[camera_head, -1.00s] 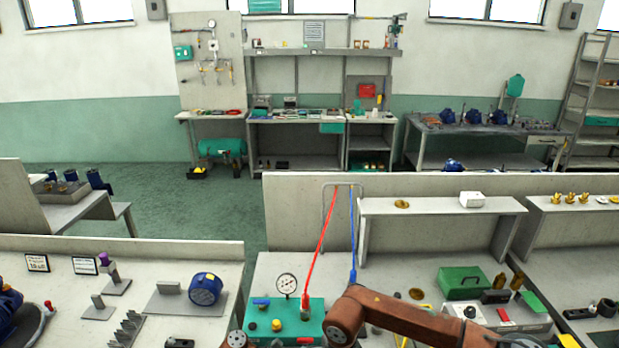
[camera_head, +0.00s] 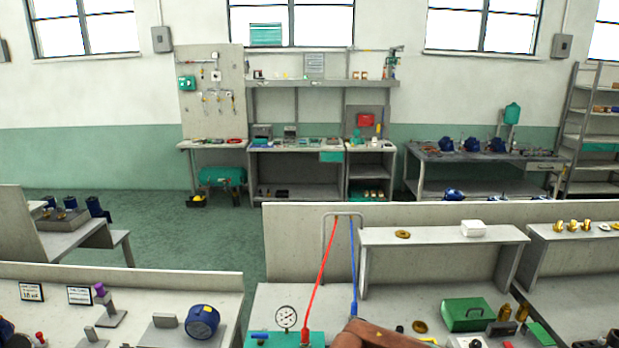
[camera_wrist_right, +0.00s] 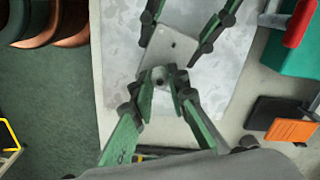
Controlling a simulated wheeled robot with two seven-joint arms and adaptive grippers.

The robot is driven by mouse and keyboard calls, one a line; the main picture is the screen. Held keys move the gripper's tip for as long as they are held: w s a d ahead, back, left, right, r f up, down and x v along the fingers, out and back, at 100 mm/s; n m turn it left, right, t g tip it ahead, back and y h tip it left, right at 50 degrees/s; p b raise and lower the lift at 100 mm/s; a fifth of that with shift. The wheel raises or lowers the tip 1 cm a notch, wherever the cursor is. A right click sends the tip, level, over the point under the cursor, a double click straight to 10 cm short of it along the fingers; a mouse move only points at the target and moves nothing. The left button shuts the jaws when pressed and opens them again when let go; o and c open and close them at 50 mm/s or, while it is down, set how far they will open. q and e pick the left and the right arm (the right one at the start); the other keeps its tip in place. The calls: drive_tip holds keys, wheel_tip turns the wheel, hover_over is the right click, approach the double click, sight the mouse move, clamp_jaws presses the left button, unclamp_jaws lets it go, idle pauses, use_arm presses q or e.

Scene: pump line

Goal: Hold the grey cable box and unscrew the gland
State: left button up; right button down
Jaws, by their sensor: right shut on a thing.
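The grey cable box (camera_wrist_right: 181,47) shows in the right wrist view, a small light-grey block over a pale work surface. My left gripper (camera_wrist_right: 176,40) reaches in from the top of that view, with its green fingers on both sides of the box, shut on it. My right gripper (camera_wrist_right: 161,84) comes in from the bottom, shut on the small round grey gland (camera_wrist_right: 159,74) at the box's near end. The fingertips partly hide the gland and the box's near end. In the head view the box and both grippers are out of sight.
In the right wrist view, a red-handled thing (camera_wrist_right: 301,22) and a teal block (camera_wrist_right: 296,50) lie at right, above an orange and black piece (camera_wrist_right: 291,130). In the head view, red (camera_head: 320,280) and blue (camera_head: 353,270) leads hang by a gauge (camera_head: 286,317).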

drive_tip(key=n, duration=1.8)
drive_tip(key=c, duration=2.3)
unclamp_jaws()
drive_tip(key=shift+n, duration=0.4)
drive_tip(key=o, duration=0.3)
drive_tip(key=shift+o, duration=0.2)
drive_tip(key=shift+r, duration=0.15)
